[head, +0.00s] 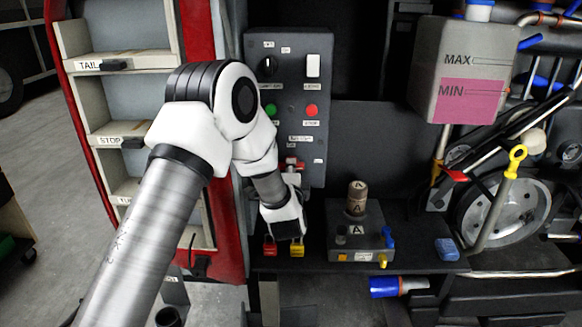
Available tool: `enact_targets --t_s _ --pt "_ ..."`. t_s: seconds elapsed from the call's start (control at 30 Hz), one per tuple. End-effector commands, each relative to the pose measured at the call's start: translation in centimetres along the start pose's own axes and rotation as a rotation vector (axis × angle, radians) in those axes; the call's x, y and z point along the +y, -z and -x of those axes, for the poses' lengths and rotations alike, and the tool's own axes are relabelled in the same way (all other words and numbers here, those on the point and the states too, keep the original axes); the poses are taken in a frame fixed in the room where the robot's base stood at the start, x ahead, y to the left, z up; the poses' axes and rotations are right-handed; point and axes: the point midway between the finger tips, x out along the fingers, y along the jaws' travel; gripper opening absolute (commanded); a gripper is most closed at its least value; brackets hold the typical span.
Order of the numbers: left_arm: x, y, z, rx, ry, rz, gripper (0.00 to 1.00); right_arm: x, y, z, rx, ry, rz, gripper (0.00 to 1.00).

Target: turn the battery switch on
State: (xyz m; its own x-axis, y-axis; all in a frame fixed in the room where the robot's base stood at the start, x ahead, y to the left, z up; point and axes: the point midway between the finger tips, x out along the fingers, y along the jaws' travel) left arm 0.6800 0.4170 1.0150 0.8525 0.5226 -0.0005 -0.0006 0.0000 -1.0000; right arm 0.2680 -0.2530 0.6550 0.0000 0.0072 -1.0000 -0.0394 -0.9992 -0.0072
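The grey control panel (318,150) stands upright behind my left arm. My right gripper is not in view.
The panel also has a black knob (268,67), white rocker (313,66), green button (271,110) and red button (311,110). On the dark shelf are red (269,247) and yellow (297,248) padlocks, a grey box (360,238) and a blue block (447,249).

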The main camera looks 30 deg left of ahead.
Motion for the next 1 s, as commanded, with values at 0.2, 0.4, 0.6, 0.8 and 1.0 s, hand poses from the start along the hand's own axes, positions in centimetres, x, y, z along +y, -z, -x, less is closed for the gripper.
enact_targets --t_s 0.2,0.4,0.6,0.8,1.0 --pt "0.2 0.0 0.0 0.0 0.002 0.147 0.0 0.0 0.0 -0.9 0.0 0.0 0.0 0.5" --pt "0.2 0.0 0.0 0.001 0.002 0.42 0.0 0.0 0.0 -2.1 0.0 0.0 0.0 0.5" --pt "-0.1 0.0 0.0 0.001 0.002 0.529 0.0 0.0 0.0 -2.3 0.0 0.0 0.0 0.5" --pt "-0.1 0.0 0.0 0.0 0.002 0.53 0.0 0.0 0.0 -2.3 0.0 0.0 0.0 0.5" --pt "0.2 0.0 0.0 0.001 0.004 0.688 0.0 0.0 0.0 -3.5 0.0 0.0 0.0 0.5"
